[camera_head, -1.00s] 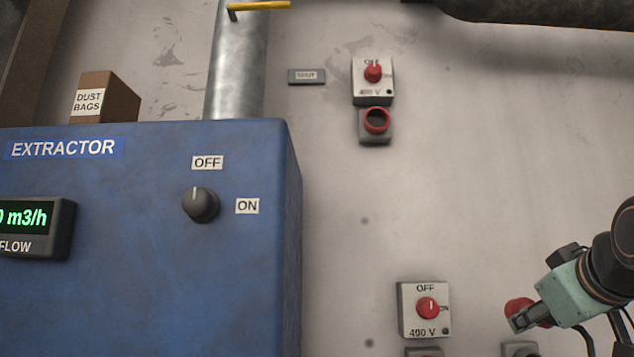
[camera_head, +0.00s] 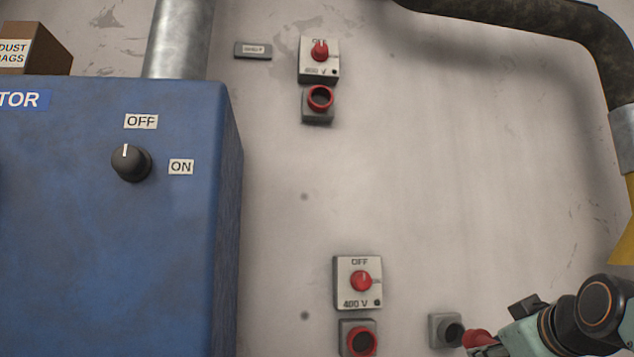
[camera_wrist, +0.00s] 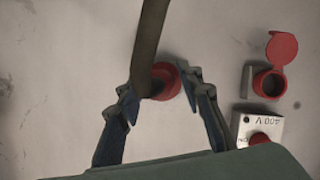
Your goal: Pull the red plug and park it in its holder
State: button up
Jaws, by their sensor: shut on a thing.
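The red plug (camera_head: 478,338) shows at the lower right of the head view, at the tips of my gripper (camera_head: 488,346). In the wrist view the red plug (camera_wrist: 168,76) is between the two fingers of my gripper (camera_wrist: 160,90), with a dark cable (camera_wrist: 152,40) running up from it. My gripper is shut on it. A grey holder (camera_head: 438,331) with a dark round opening is on the wall just left of the plug in the head view. The plug appears beside that opening, not in it; the distance from the wall is unclear.
A 400 V switch box (camera_head: 358,270) reads OFF above a red-rimmed socket (camera_head: 344,326); the wrist view shows an open red lid (camera_wrist: 281,47). Another switch box (camera_head: 318,70) and socket (camera_head: 317,117) are higher up. The blue extractor (camera_head: 60,230) stands left.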

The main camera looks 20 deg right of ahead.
aim_at(477, 342)
jog(key=shift+d+f, duration=0.15)
jog(key=shift+f, duration=0.1)
jog(key=shift+w+d, duration=0.2)
jog(key=shift+w, duration=0.55)
jog(key=shift+w+d, duration=0.25)
jog(key=shift+w, duration=0.5)
jog(key=shift+w+d, duration=0.2)
jog(key=shift+w, duration=0.55)
jog(key=shift+w+d, duration=0.15)
jog(key=shift+w, duration=0.45)
jog(key=shift+w+d, duration=0.15)
jog(key=shift+w, duration=0.4)
jog(key=shift+w+d, duration=0.1)
jog(key=shift+w, duration=0.15)
jog(key=shift+w+r+p, duration=0.1)
jog(key=shift+w+p, duration=0.2)
jog(key=o, duration=1.4)
jog(key=shift+d, duration=0.1)
jog(key=shift+c, duration=0.2)
jog(key=shift+s, duration=0.1)
